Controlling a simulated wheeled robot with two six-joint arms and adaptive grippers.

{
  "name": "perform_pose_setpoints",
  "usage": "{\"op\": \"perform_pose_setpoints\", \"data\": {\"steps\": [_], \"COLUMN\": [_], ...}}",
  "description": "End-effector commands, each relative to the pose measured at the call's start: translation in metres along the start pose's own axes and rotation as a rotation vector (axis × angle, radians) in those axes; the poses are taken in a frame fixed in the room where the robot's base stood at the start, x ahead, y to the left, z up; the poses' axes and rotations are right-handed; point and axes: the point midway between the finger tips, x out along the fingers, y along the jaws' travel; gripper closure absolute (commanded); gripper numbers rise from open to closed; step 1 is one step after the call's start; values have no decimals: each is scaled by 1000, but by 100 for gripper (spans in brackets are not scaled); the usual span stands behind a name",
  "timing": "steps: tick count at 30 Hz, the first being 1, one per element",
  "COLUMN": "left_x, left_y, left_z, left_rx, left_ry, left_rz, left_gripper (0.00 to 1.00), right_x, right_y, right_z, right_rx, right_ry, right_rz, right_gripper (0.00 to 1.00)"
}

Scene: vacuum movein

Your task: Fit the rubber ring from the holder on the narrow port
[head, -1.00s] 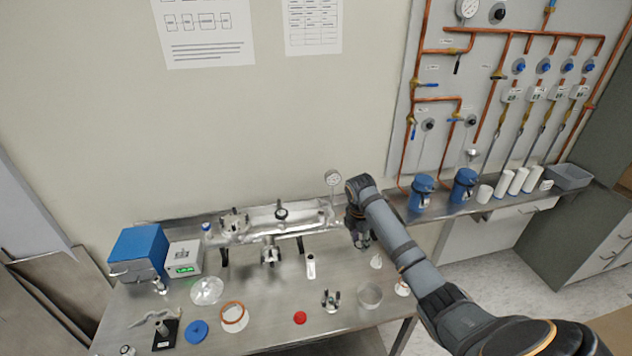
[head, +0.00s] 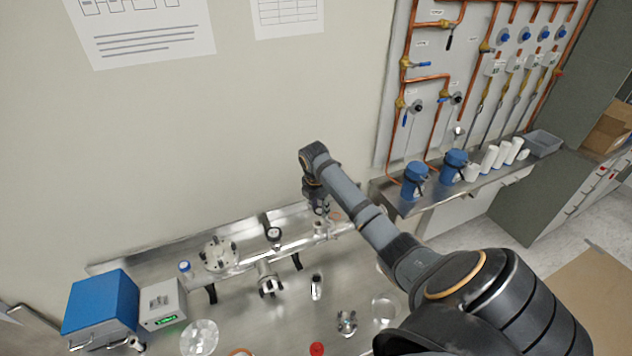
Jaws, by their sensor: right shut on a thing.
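My right gripper (head: 319,208) points down over the right end of the steel vacuum chamber (head: 245,262) in the head view. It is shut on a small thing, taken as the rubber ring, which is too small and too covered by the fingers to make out. A short narrow port (head: 320,228) stands up from the chamber just below the fingertips. I cannot tell whether the held thing touches it. The ring's holder cannot be made out. My left gripper is not in view.
A wide bolted flange (head: 218,253) and a dark-topped port (head: 274,236) rise from the chamber to the left. A blue box (head: 100,302), a grey meter (head: 162,303), a clear dish (head: 199,339) and a red cap (head: 317,349) are on the bench. My right arm covers the bench's right side.

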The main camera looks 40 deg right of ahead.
Motion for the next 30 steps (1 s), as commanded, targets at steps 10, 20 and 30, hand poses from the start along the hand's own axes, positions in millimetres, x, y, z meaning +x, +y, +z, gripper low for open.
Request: {"op": "perform_pose_setpoints", "data": {"steps": [10, 20, 30], "left_x": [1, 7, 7], "left_y": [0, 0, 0], "left_z": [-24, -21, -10], "left_rx": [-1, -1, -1], "left_ry": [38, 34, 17], "left_rz": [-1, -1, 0], "left_gripper": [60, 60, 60], "right_x": [39, 53, 53], "right_y": [-2, -2, -2], "right_z": [-7, -8, -8], "right_rx": [0, 0, 0], "right_ry": [1, 0, 0], "right_rz": [-1, 0, 0], "right_gripper": [79, 79, 79]}}
